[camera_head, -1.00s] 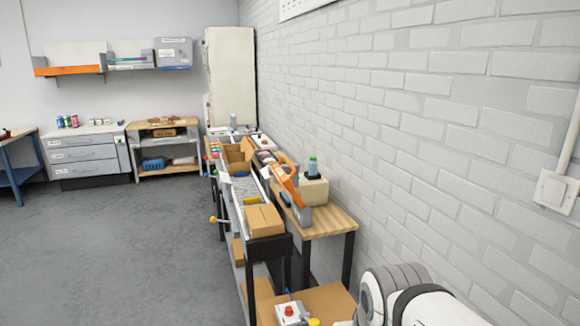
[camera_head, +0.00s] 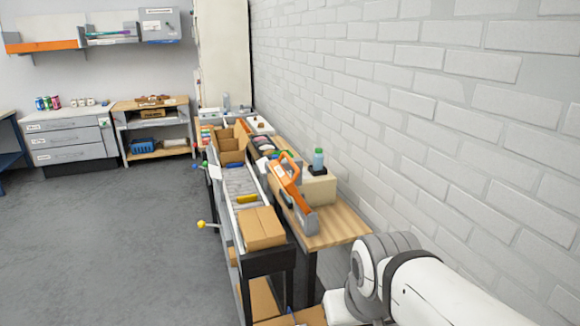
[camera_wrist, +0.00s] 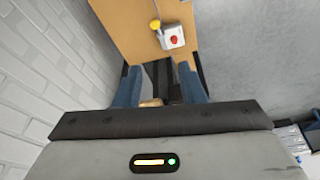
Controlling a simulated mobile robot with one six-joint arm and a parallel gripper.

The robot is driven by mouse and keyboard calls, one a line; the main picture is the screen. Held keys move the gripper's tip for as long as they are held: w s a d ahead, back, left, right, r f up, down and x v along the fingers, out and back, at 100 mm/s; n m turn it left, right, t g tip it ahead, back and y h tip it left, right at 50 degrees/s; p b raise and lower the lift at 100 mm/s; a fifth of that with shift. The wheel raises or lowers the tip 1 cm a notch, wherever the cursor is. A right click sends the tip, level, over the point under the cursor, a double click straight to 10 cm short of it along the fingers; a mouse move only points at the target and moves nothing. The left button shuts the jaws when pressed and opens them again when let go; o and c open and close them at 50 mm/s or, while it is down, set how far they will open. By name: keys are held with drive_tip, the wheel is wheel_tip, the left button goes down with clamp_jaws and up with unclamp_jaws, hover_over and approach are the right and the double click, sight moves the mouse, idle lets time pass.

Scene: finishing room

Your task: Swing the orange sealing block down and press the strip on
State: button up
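The orange sealing block (camera_head: 290,181) shows in the head view as a long orange arm with a loop handle. It slants up and away from a grey base (camera_head: 305,219) on the wooden table (camera_head: 335,229). I cannot make out the strip. My gripper (camera_wrist: 158,84) shows only in the wrist view, with its two blue fingers apart and nothing clearly held between them. It is well away from the sealing block, which does not show in the wrist view.
A closed carton (camera_head: 262,229) sits at the near end of the roller conveyor (camera_head: 238,182), left of the table. A cream box (camera_head: 319,187) and a green-capped bottle (camera_head: 318,160) stand by the brick wall. A red-button box (camera_wrist: 172,37) shows in the wrist view. The left floor is clear.

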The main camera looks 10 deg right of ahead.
drive_tip(key=shift+a, duration=0.15)
drive_tip(key=t+p, duration=0.1)
drive_tip(key=t, duration=0.7)
approach(298, 171)
drive_tip(key=s+d, duration=0.3)
drive_tip(key=s, duration=1.4)
drive_tip(key=shift+w+a+f+n+t+y+p, duration=0.3)
drive_tip(key=shift+w+a+f+t+y+p, duration=0.55)
drive_tip(key=shift+w, duration=3.9)
drive_tip(key=shift+w+a+f+n+t+y+p, duration=0.3)
drive_tip(key=shift+w+f+t+y+p, duration=0.6)
drive_tip(key=shift+w, duration=3.9)
drive_tip(key=shift+w+a+f+n+t+y+p, duration=0.45)
drive_tip(key=shift+w+f+t, duration=0.75)
drive_tip(key=shift+w, duration=3.55)
drive_tip(key=shift+a+r, duration=0.15)
drive_tip(key=shift+c, duration=0.3)
clamp_jaws()
